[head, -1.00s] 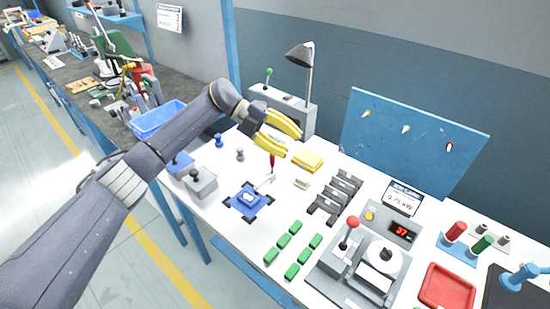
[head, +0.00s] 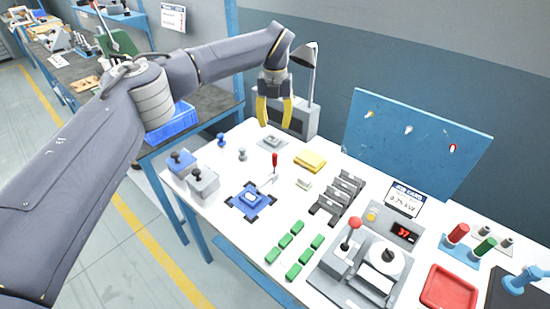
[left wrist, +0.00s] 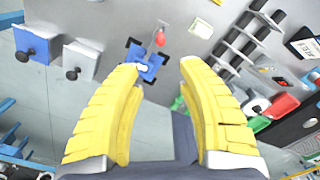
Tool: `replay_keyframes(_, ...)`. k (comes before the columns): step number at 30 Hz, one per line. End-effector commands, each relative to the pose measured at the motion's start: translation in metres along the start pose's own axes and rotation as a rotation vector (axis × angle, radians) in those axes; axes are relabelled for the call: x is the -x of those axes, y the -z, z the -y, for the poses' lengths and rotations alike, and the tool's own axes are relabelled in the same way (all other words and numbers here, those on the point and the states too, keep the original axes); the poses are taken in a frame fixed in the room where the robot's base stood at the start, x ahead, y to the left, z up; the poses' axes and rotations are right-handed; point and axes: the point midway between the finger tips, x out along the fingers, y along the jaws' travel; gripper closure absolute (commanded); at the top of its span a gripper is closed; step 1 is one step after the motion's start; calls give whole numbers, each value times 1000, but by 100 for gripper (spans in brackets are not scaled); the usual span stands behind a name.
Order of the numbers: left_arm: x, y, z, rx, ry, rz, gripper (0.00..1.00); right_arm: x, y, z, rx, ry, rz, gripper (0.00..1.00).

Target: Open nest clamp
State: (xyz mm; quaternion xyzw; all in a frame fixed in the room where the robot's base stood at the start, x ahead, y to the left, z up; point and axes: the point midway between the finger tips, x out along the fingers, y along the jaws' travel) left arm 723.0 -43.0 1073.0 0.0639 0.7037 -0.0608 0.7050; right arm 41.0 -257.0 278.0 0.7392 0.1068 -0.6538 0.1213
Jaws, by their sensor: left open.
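The nest (head: 249,202) is a blue fixture with dark corners on the white bench, with a small white part in its middle. The clamp (head: 274,165) stands at its back right edge, its red-tipped handle pointing up. In the left wrist view the nest (left wrist: 148,63) and the red handle tip (left wrist: 159,39) show beyond the fingers. My left gripper (head: 274,112) is open and empty, fingers pointing down, raised above the back of the bench behind the clamp, apart from it. My right gripper is not in view.
Two boxes with black knobs (head: 203,184) stand left of the nest. Green blocks (head: 292,242) lie in front, a yellow block (head: 310,160) and grey rack (head: 340,192) to the right. A lamp (head: 303,60) rises at the back. A press with a red knob (head: 355,222) stands further right.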

Motion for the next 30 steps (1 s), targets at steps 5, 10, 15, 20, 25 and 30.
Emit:
replay_keyframes(5, -33, 1, 0, -1, 2, -4, 61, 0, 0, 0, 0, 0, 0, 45)
replay_keyframes(10, -65, 1, 1, -1, 3, -5, 61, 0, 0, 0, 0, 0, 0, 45)
replay_keyframes(15, -95, 2, 1, -1, 4, -5, 61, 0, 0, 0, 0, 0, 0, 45)
replay_keyframes(20, -120, 1, 1, 0, 4, -4, 61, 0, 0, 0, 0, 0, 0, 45)
replay_keyframes(25, -139, 1, 1, -1, 3, -2, 61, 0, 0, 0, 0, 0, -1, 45)
replay_keyframes(30, -151, 1, 1, -1, 4, -2, 61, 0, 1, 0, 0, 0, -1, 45)
